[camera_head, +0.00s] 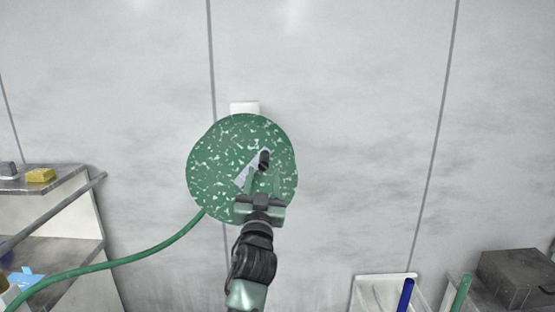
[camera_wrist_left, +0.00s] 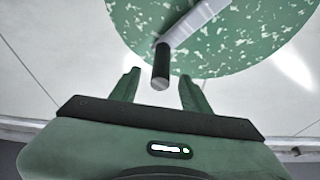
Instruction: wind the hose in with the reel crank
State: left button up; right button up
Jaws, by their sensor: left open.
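The green speckled hose reel (camera_head: 215,165) is mounted on the wall in the middle of the head view. A light grey crank arm (camera_head: 243,177) lies across its face and ends in a black handle (camera_head: 264,159). The green hose (camera_head: 140,254) leaves the reel's lower left and runs down to the left. My left gripper (camera_head: 262,184) is in front of the reel, just below the handle. In the left wrist view my left gripper (camera_wrist_left: 158,88) is open, and the black handle (camera_wrist_left: 161,68) points toward the space between its fingertips. My right gripper is out of view.
A shelf unit (camera_head: 75,190) with a yellow sponge (camera_head: 40,175) stands at the left. At the lower right are a white bin (camera_head: 368,290), a blue-handled item (camera_head: 405,294) and a dark box (camera_head: 515,278). The wall around the reel is mostly bare.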

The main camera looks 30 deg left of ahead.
aim_at(265, 152)
pick_arm(q)
jog(key=p+x, duration=0.2)
jog(key=x, duration=0.4)
jog(key=shift+w+a, duration=0.35)
jog(key=shift+w, duration=0.15)
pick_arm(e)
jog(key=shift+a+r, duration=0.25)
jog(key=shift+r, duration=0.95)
pick_arm(q)
grip_shut()
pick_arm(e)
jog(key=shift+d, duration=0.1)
